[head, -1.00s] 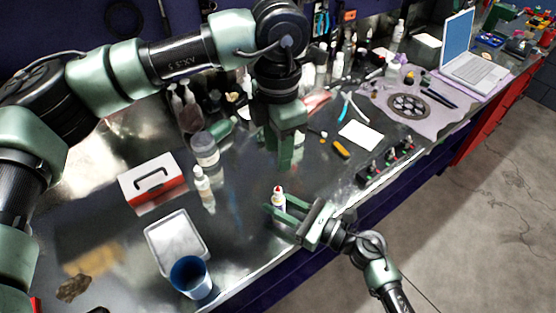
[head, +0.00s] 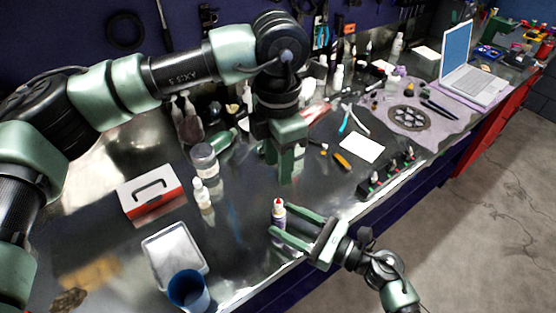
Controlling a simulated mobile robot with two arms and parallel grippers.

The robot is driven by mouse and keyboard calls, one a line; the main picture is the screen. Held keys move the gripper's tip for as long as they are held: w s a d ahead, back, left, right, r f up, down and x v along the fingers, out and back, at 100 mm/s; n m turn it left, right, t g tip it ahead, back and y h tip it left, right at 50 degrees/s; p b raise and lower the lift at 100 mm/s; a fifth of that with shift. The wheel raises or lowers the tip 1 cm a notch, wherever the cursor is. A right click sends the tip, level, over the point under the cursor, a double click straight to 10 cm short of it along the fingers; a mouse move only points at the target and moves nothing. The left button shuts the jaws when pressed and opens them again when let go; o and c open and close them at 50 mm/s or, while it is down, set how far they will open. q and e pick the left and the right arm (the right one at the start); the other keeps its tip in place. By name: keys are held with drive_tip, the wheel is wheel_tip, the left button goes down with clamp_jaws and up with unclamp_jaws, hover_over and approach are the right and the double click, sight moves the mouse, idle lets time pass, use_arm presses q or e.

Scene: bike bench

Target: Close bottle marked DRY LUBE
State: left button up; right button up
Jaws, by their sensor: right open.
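A small bottle (head: 279,213) with a white and purple body and a red top stands upright at the bench's front. Its label is too small to read, so I cannot tell whether it is the DRY LUBE bottle. My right gripper (head: 276,218) is open, with its fingertips at the bottle, one on the far side and one on the near side. I cannot tell whether they touch it. My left gripper (head: 284,178) points down above the bench behind the bottle; its finger gap is unclear. A white bottle (head: 202,192) stands farther left.
A red and white box (head: 150,205), a pale tray (head: 172,250) and a blue cup (head: 188,289) are at left. A grey-lidded jar (head: 204,160) stands behind the white bottle. A white card (head: 362,148) and an orange-handled tool (head: 342,161) lie at right.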

sight(284, 221)
use_arm(q)
drive_tip(key=shift+d+f+b, duration=0.1)
drive_tip(key=shift+f+b, duration=0.55)
drive_tip(key=shift+f, duration=0.3)
use_arm(e)
drive_tip(key=v, duration=0.4)
drive_tip(key=shift+s+d+f, duration=0.1)
drive_tip(key=shift+d+f, duration=0.05)
drive_tip(key=shift+s+d, duration=0.15)
drive_tip(key=shift+d, duration=0.15)
